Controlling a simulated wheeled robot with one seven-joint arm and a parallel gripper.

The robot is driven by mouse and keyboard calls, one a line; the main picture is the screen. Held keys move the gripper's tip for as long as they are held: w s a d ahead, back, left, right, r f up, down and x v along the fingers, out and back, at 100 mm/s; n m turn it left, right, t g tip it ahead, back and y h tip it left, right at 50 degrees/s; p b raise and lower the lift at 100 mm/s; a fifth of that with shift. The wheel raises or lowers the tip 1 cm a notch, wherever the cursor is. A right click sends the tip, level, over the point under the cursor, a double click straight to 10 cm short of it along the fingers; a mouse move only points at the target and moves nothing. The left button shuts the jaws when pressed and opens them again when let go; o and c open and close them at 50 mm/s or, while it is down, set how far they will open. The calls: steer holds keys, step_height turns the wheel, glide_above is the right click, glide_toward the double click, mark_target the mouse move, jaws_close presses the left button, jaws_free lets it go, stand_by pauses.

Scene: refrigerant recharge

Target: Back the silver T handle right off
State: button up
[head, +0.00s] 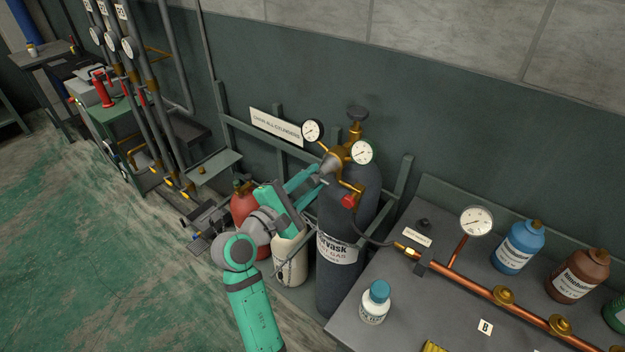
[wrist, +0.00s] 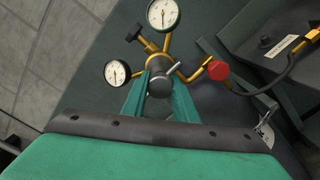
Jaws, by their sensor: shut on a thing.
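The silver T handle (wrist: 161,83) shows at the middle of the wrist view, a round grey hub with a thin bar sticking out to the right. It sits on the front of the brass regulator (wrist: 153,46). My gripper (wrist: 160,90) has its two teal fingers on either side of the hub and is shut on it. In the head view my gripper (head: 312,177) reaches up from the lower left to the regulator (head: 352,133) on the dark gas cylinder (head: 338,272). The handle is mostly hidden there by my fingers.
Two gauges (head: 362,152) (head: 312,132) and a red knob (head: 348,201) flank the handle closely. A black hose (head: 372,241) runs to a copper pipe (head: 475,288) on the bench at right. Red (head: 243,212) and cream (head: 290,262) cylinders stand beneath my arm.

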stand_by(0.5)
steer(key=o, duration=1.1)
steer(key=shift+c, duration=0.2)
steer(key=shift+s, duration=0.1)
steer(key=v, duration=1)
steer(key=shift+s+a, duration=0.25)
